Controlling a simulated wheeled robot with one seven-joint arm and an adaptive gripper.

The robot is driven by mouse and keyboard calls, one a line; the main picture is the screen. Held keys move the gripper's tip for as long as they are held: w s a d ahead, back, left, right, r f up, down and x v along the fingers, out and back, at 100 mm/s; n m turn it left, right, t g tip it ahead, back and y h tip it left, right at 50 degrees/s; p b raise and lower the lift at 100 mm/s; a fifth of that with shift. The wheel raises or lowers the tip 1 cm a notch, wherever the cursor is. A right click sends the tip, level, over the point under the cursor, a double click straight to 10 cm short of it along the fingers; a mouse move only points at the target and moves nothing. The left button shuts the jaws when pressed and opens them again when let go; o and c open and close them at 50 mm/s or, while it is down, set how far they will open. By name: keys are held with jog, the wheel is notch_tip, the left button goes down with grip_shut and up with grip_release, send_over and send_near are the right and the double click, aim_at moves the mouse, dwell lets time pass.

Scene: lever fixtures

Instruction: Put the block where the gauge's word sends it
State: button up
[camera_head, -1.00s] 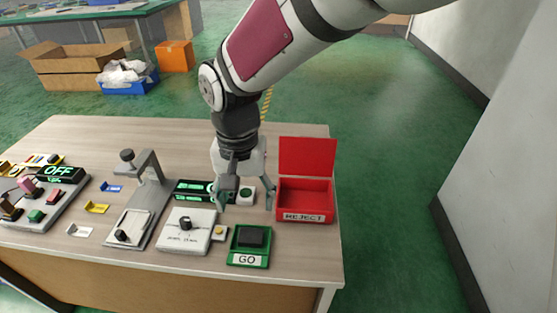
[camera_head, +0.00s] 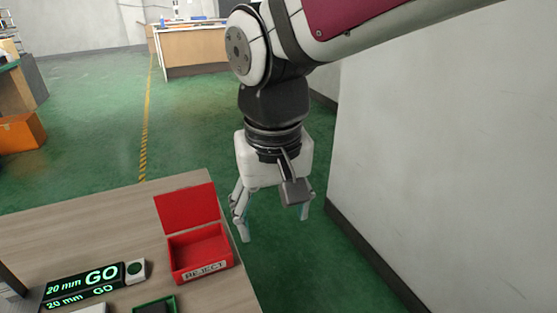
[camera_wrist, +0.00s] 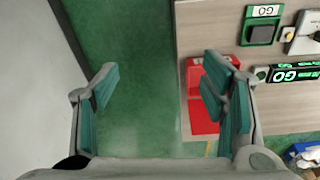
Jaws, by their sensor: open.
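The gauge's display (camera_head: 85,285) glows green and reads "20 mm GO". It also shows at the right of the wrist view (camera_wrist: 295,74). A dark square block (camera_wrist: 262,34) appears to lie in the green GO tray (camera_wrist: 244,32); the head view cuts this tray off at its bottom edge. The red REJECT box (camera_head: 190,270) has its lid raised and looks empty; in the wrist view, my right finger partly covers it. My gripper (camera_head: 272,228) is open and empty, past the table's right edge, over the floor. Both fingers show in the wrist view (camera_wrist: 160,90).
The wooden table (camera_head: 120,225) ends just right of the REJECT box. A pale wall (camera_head: 430,150) stands to my gripper's right, with green floor between. A small white fixture with a dark green button (camera_head: 136,270) is beside the display.

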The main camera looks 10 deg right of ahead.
jog(key=s+d+m, duration=0.1)
jog(key=s+d, duration=1.2)
jog(key=shift+s+f+t, duration=0.25)
jog(key=shift+f+t, duration=0.05)
jog(key=shift+t, duration=0.1)
notch_tip(320, 180, up, 10)
jog(key=t+p, duration=0.2)
jog(key=p, duration=0.6)
jog(key=shift+d, duration=0.15)
jog(key=shift+w+f, duration=0.1)
